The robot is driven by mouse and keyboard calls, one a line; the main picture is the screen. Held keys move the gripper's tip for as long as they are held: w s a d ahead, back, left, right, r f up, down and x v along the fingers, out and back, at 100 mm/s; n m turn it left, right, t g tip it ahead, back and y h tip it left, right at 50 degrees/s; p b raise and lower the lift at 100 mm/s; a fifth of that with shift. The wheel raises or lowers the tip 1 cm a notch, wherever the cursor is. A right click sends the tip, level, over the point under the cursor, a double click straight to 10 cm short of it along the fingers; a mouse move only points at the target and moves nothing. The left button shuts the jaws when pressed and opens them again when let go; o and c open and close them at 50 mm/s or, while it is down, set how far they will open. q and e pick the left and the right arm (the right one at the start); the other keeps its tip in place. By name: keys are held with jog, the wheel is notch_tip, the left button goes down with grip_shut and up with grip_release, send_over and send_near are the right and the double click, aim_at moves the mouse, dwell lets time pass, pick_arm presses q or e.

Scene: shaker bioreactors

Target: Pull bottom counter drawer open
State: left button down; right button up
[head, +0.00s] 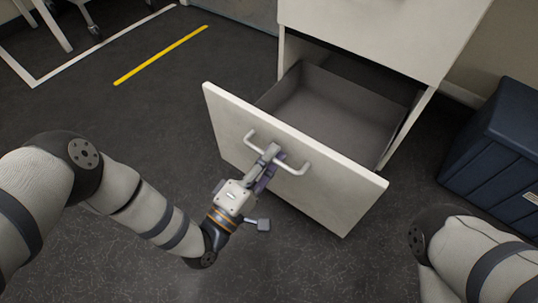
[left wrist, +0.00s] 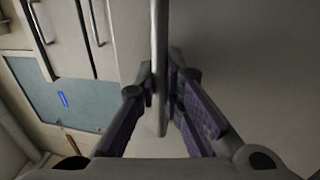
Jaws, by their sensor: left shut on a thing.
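The bottom counter drawer (head: 290,168) stands pulled out from the white counter (head: 385,35), and its grey inside shows empty. A bar handle (head: 293,168) runs across its white front. In the left wrist view, the handle (left wrist: 159,60) runs upright between the two purple-padded fingers of the left gripper (left wrist: 162,88). My right arm shows at the lower right of the head view, but its gripper is out of view.
A dark blue bin (head: 500,145) stands on the floor right of the counter. A yellow floor line (head: 160,55) and chair wheels lie at the upper left.

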pick_arm(q)
jog(key=shift+w, duration=0.1)
jog(key=c, duration=1.7)
grip_release()
jog(key=v, duration=1.2)
